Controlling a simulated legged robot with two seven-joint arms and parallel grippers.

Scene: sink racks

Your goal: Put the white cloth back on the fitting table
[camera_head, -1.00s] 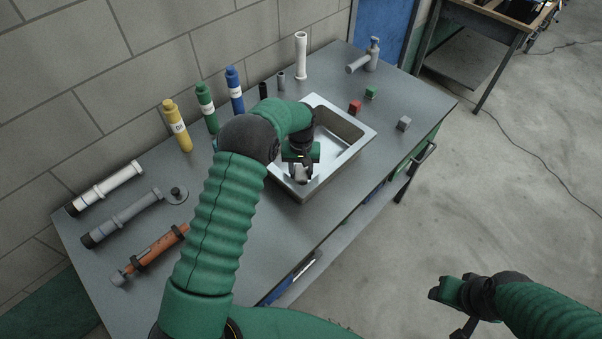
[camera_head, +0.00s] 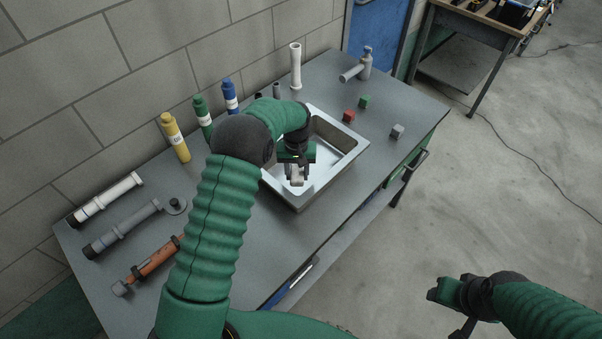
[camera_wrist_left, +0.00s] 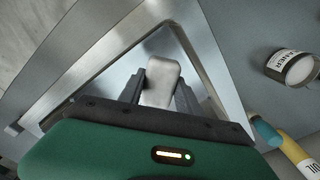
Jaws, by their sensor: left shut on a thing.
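A small whitish, block-shaped piece (camera_wrist_left: 160,82), which I take to be the white cloth, sits between the fingers of my left gripper (camera_wrist_left: 160,95). In the head view this gripper (camera_head: 297,178) is over the metal sink (camera_head: 352,152), near its front left side, shut on the cloth (camera_head: 297,174). The cloth appears above the basin; I cannot tell if it touches the metal. The grey table (camera_head: 232,262) surrounds the sink. My right gripper (camera_head: 442,290) is at the lower right, off the table and over the floor; its opening is unclear.
Yellow (camera_head: 175,138), green (camera_head: 202,112) and blue (camera_head: 230,95) bottles stand along the wall. Pipes (camera_head: 106,198) lie at the table's left. Red (camera_head: 348,116), green (camera_head: 364,101) and grey (camera_head: 397,131) cubes sit right of the sink.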

